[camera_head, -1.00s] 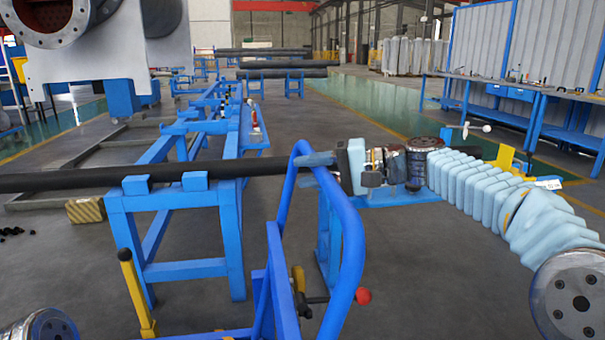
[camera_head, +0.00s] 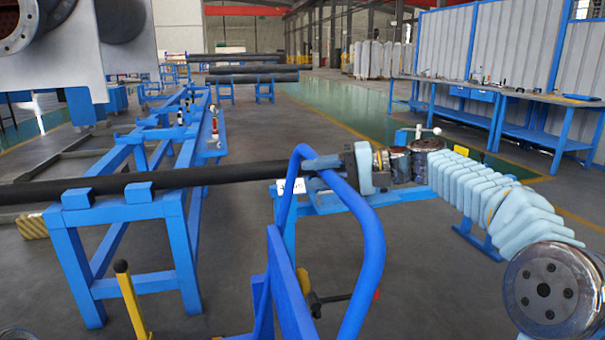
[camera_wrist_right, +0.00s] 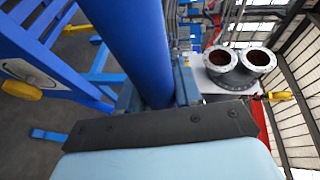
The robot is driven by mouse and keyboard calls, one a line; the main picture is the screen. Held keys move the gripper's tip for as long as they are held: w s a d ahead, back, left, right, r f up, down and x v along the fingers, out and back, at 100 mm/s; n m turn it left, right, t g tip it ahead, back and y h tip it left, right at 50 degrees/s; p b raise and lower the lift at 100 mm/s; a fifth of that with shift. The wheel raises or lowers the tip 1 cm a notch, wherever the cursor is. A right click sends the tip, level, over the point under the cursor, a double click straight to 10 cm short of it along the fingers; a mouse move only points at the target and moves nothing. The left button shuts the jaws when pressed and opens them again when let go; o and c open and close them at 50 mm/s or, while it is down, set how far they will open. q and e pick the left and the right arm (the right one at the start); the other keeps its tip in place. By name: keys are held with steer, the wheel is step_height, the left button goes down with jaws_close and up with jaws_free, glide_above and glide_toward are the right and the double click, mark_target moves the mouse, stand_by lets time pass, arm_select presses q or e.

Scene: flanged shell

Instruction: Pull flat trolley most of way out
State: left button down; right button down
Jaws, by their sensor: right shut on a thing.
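The flat trolley's blue tubular handle (camera_head: 368,230) rises in the front middle of the head view. Its lower blue frame (camera_head: 290,295) runs off the bottom edge, and its flat deck is not clearly seen. My right gripper (camera_head: 325,163) is shut on the upper part of the handle, with my right arm reaching in from the right. In the right wrist view, a thick blue tube (camera_wrist_right: 135,45) runs up from behind the dark gripper plate (camera_wrist_right: 160,127); the plate hides the contact. My left gripper is out of view.
A blue pipe stand (camera_head: 115,215) carries a long dark pipe (camera_head: 230,172) at left. A yellow post (camera_head: 130,300) stands at lower left. Blue workbenches (camera_head: 510,95) line the right wall. Open grey floor (camera_head: 430,285) lies right of the handle. The right wrist view shows flanged pipe ends (camera_wrist_right: 240,67).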

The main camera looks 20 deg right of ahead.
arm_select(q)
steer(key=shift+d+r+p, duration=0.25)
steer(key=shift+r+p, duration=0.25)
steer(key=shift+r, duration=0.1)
arm_select(e)
steer(key=shift+d, duration=2.85)
steer(key=c, duration=0.8)
jaws_free()
steer(key=shift+c, duration=0.2)
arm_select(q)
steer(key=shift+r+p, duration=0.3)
arm_select(e)
steer(key=v, duration=1.3)
steer(key=shift+s+d, duration=0.2)
steer(key=shift+d, duration=0.15)
steer(key=shift+r, duration=0.1)
